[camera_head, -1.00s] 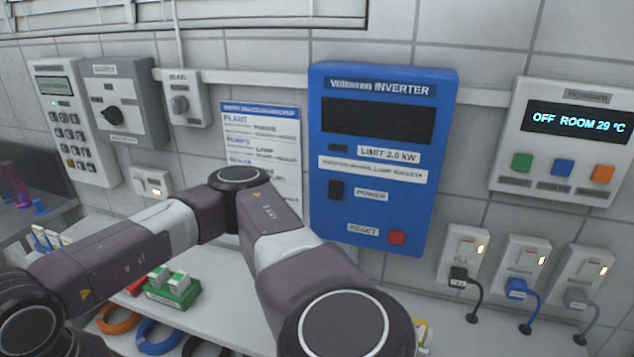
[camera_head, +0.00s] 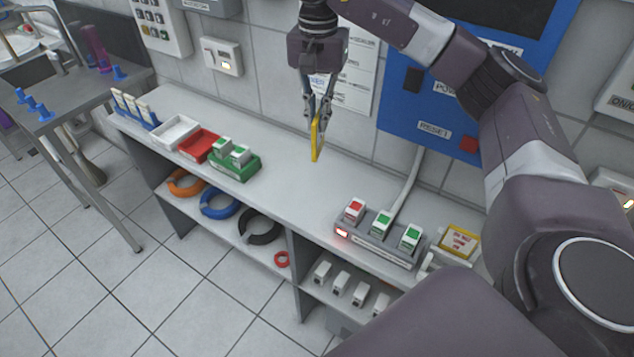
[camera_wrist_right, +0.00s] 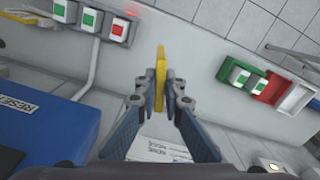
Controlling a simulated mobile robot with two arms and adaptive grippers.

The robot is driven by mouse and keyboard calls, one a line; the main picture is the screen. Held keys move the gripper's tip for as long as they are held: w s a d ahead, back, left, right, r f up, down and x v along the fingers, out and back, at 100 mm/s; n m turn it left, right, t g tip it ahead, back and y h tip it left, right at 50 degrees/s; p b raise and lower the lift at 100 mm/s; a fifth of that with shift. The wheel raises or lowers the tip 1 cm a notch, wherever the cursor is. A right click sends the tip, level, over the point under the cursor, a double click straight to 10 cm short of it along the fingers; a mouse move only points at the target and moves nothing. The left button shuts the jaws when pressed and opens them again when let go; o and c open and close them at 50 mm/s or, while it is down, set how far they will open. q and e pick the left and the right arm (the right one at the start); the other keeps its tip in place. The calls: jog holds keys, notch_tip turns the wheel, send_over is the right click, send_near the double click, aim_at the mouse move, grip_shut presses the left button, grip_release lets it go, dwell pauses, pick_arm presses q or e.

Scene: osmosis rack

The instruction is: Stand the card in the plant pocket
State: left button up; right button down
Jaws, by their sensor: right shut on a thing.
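My right gripper (camera_head: 318,100) comes down from above over the white bench and is shut on a thin yellow card (camera_head: 317,142). The card hangs upright, edge-on to the head camera, and looks clear of the bench top. In the right wrist view the card (camera_wrist_right: 160,70) sits between the fingertips of the gripper (camera_wrist_right: 160,92). A blue rack (camera_head: 152,124) with several upright white cards stands at the bench's far left end. I cannot make out which pocket is marked plant. My left gripper is out of view.
White (camera_head: 175,131), red (camera_head: 199,143) and green (camera_head: 236,168) trays line the bench's left part. A grey charger-like holder (camera_head: 375,245) with three blocks and a yellow-framed sign (camera_head: 461,242) stand at right. The bench (camera_head: 290,185) between is clear. The blue inverter (camera_head: 400,125) is behind.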

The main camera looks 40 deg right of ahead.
jog(key=w+d+r+m, duration=0.1)
jog(key=d+r+m, duration=0.15)
jog(key=d, duration=0.35)
jog(key=shift+m, duration=0.45)
notch_tip(320, 180, down, 20)
jog(key=shift+w+f+p, duration=0.15)
jog(key=shift+p, duration=0.15)
jog(key=shift+f, duration=0.1)
jog(key=c, duration=2.1)
grip_release()
